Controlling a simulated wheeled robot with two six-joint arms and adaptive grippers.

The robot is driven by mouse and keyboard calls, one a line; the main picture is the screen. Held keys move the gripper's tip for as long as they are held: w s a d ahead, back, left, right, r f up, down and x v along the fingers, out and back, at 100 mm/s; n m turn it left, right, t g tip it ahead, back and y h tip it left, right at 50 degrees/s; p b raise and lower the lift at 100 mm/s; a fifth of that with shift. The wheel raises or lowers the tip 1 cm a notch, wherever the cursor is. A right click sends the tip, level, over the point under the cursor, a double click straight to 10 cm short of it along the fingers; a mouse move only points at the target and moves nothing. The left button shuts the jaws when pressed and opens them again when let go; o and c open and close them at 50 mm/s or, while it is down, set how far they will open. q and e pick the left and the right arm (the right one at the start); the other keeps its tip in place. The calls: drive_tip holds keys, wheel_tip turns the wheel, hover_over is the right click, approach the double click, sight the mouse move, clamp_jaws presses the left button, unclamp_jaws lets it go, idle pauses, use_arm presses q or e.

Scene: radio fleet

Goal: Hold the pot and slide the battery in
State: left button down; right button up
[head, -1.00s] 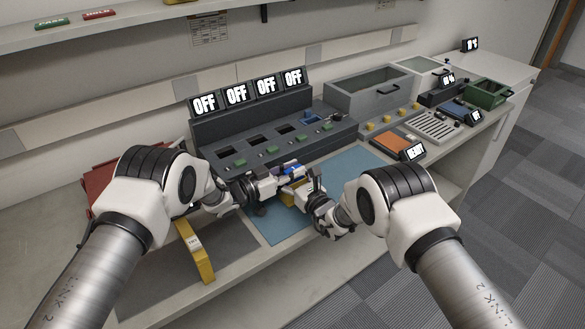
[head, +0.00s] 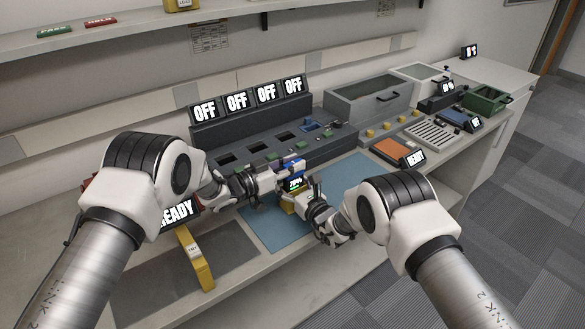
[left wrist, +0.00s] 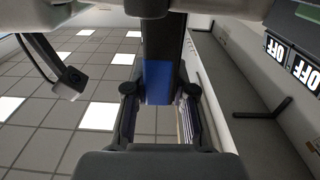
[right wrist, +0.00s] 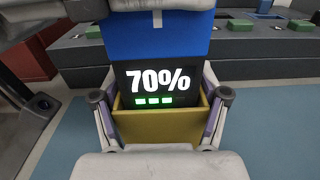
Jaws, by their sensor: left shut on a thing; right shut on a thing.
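The battery (head: 292,164) is a blue block with a black "70%" display. My left gripper (head: 284,180) is shut on it; the left wrist view shows its blue body (left wrist: 158,82) between the fingers. My right gripper (head: 300,204) is shut on the yellow pot (head: 287,206). In the right wrist view the pot (right wrist: 158,127) sits between the fingers, open side up. The battery (right wrist: 155,40) stands upright above it, its lower end at or just inside the mouth. The pot's front wall hides that end, so the depth is unclear.
A dark charger rack (head: 265,150) with several slots and "OFF" screens stands behind the grippers. A blue mat (head: 270,233) lies below them. A yellow labelled block (head: 196,260) is at front left. Grey bins (head: 368,100) and an orange pad (head: 392,148) are at right.

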sight(285, 180)
use_arm(q)
drive_tip(key=shift+r, duration=1.3)
drive_tip(key=shift+f, duration=3.15)
drive_tip(key=shift+f, duration=0.3)
drive_tip(key=shift+f, duration=0.1)
drive_tip(key=c, duration=0.9)
unclamp_jaws()
